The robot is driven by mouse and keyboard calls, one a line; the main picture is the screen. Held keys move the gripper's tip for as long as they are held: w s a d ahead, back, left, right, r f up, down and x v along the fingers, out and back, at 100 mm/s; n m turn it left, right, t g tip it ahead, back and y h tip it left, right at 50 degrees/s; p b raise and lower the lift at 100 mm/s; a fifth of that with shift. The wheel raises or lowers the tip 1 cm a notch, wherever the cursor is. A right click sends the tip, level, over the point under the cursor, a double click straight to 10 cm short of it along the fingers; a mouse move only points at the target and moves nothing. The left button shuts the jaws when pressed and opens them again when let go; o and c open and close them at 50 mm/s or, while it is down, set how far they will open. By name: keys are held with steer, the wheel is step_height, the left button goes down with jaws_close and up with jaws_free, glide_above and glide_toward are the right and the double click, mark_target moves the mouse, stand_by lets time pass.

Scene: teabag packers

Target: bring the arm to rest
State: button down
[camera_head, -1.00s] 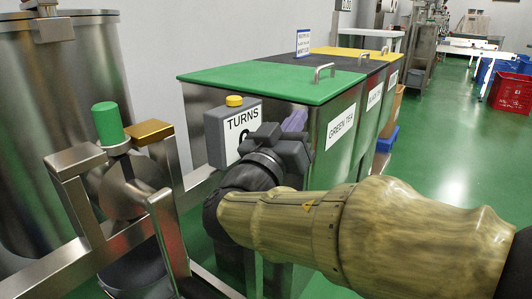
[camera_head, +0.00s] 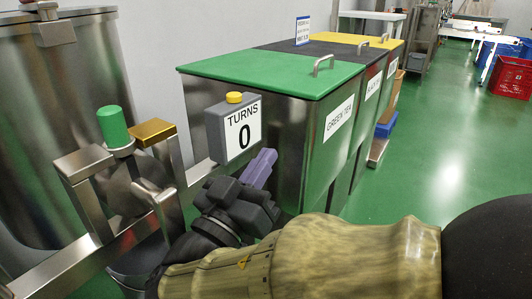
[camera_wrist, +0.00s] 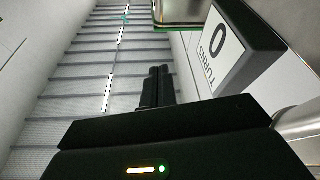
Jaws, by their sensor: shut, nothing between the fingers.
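My gripper (camera_head: 261,168) is in front of the green-lidded steel bin, below the turns counter, in the head view. Its fingers are together with nothing between them, and they also show in the wrist view (camera_wrist: 158,72). The turns counter (camera_head: 234,128) is a grey box with a yellow button on top and a white face reading "TURNS 0". It shows turned over at the upper right of the wrist view (camera_wrist: 228,50). My arm crosses the lower part of the head view and hides some of the floor.
A steel crank assembly with a green knob (camera_head: 109,125) and a brass block (camera_head: 153,132) stands at the left, near my wrist. The green tea bin (camera_head: 270,82) stands behind my gripper. Open green floor (camera_head: 430,150) lies to the right, with a red crate (camera_head: 512,78) far off.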

steer(key=w+d+f+n+g+h+p, duration=0.25)
steer(key=d+f+g+p, duration=0.25)
steer(key=d+g+p, duration=0.5)
steer(key=s+d+f+n+g+y+p, duration=0.1)
steer(key=s+d+f+g+y+p, duration=0.4)
steer(key=s+d+g+y+p, duration=0.45)
steer(key=w+r+t+y+p, duration=0.1)
steer(key=w+r+p, duration=0.2)
steer(key=r+p, duration=1.8)
steer(key=w+r+t+y+p, duration=0.1)
steer(key=w+r+p, duration=0.2)
steer(key=r+p, duration=1.8)
steer(key=shift+a+r+m+y+p, duration=0.15)
steer(key=shift+a+m+y+p, duration=0.25)
steer(key=shift+p, duration=0.85)
